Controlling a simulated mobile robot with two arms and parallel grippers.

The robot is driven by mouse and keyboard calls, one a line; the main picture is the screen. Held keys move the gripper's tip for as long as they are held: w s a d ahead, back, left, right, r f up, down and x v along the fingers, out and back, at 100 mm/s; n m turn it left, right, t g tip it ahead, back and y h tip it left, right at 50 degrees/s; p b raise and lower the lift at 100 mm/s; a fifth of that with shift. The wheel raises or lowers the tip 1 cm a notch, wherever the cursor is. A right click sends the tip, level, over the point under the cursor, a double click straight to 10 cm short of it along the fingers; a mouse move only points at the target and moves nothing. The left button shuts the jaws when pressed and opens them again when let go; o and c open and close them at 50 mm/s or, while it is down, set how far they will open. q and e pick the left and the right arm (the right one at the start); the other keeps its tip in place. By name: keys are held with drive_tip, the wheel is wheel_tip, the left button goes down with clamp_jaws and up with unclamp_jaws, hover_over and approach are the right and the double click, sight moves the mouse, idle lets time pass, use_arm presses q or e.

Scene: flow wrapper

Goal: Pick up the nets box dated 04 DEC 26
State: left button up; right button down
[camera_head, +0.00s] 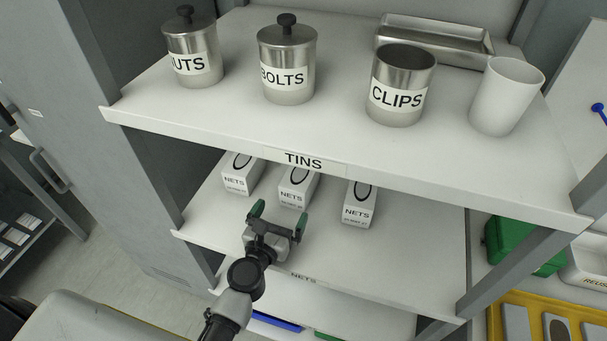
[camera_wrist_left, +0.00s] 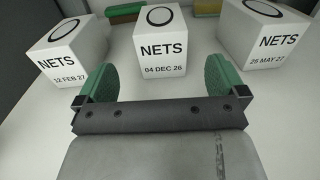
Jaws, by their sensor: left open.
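Three white nets boxes stand in a row on the middle shelf. In the left wrist view the middle nets box (camera_wrist_left: 161,45) reads 04 DEC 26, and it also shows in the head view (camera_head: 293,198). The left box (camera_wrist_left: 70,52) reads 12 FEB 27 and the right box (camera_wrist_left: 262,38) reads 25 MAY 27; in the head view they are the left box (camera_head: 238,181) and the right box (camera_head: 356,212). My left gripper (camera_head: 279,218) is open and empty just in front of the middle box, its green-padded fingers apart. My right gripper is not in view.
The TINS shelf (camera_head: 420,160) overhangs the boxes from above. It bears tins marked UTS (camera_head: 192,66), BOLTS (camera_head: 289,76) and CLIPS (camera_head: 398,98), a white cup (camera_head: 504,98) and a metal tray (camera_head: 440,28). The shelf right of the boxes is clear.

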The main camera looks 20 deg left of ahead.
sight(296, 180)
use_arm(q)
drive_tip(key=w, duration=0.4)
drive_tip(key=shift+w+d+r, duration=0.15)
drive_tip(key=shift+d, duration=0.05)
drive_tip(key=w, duration=0.1)
drive_tip(key=w+r+p, duration=0.1)
drive_tip(key=w, duration=0.1)
drive_tip(key=shift+d+p, duration=0.15)
drive_tip(key=shift+p, duration=0.15)
drive_tip(key=shift+w+f, duration=0.2)
drive_tip(key=shift+w, duration=1)
drive_tip(key=shift+r, duration=0.1)
drive_tip(key=c, duration=1)
